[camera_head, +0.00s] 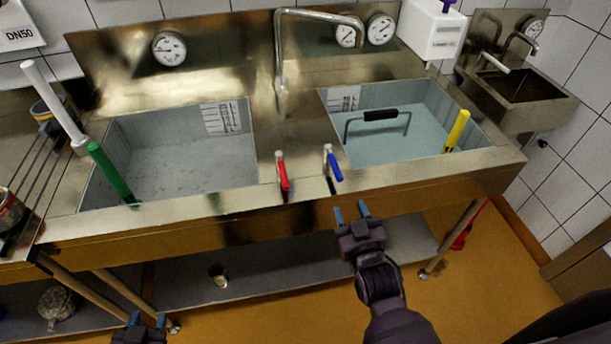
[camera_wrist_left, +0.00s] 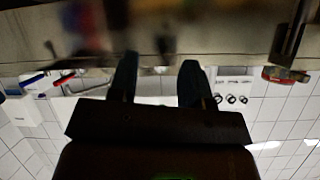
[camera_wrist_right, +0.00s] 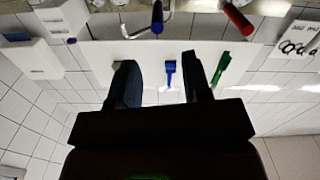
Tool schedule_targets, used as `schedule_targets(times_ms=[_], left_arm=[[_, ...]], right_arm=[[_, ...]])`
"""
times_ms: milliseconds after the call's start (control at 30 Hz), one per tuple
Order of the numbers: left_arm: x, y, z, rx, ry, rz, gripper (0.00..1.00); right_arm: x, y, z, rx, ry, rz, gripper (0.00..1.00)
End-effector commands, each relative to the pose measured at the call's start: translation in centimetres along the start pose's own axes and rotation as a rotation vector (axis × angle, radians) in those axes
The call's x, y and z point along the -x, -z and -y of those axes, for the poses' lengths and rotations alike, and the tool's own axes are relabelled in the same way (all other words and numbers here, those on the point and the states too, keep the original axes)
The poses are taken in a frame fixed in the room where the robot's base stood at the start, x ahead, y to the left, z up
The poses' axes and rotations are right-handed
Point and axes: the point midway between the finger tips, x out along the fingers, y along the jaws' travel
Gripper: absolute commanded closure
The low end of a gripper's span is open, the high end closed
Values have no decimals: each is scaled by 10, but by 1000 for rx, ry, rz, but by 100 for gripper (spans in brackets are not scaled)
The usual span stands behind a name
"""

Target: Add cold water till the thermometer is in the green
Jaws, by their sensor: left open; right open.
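The blue-handled cold valve lever (camera_head: 334,168) sits on the steel front ledge between two basins, beside the red lever (camera_head: 283,176). My right gripper (camera_head: 350,212) is open and empty, just below and in front of the blue lever, apart from it. The blue lever also shows in the right wrist view (camera_wrist_right: 157,17). My left gripper (camera_head: 141,321) is open and empty, low in front of the sink. Round dials sit on the backsplash: one at left (camera_head: 169,48), two at centre (camera_head: 380,28). Their needles and any green zone are too small to read surely.
The right basin (camera_head: 470,143) holds pale bluish water and a black-handled tool (camera_head: 381,115). The left basin (camera_head: 118,125) looks grey; its water level is unclear. A bent steel spout (camera_head: 279,45) rises between them. A lower shelf (camera_head: 290,280) runs underneath.

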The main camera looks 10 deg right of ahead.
Motion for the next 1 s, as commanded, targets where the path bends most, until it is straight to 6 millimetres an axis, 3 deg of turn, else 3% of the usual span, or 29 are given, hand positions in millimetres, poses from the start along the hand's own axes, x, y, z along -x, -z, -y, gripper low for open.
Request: schedule_targets(times_ms=[100, 367, 1000], left_arm=[[0, -11, -2, 97, -9, 70, 56], [1, -11, -2, 135, -8, 74, 56], [3, -9, -1, 131, -7, 74, 56]], right_arm=[[0, 2, -1, 11, -2, -15, 56], [-12, 4, -1, 14, -3, -18, 56], [-98, 4, -1, 13, -2, -15, 56]])
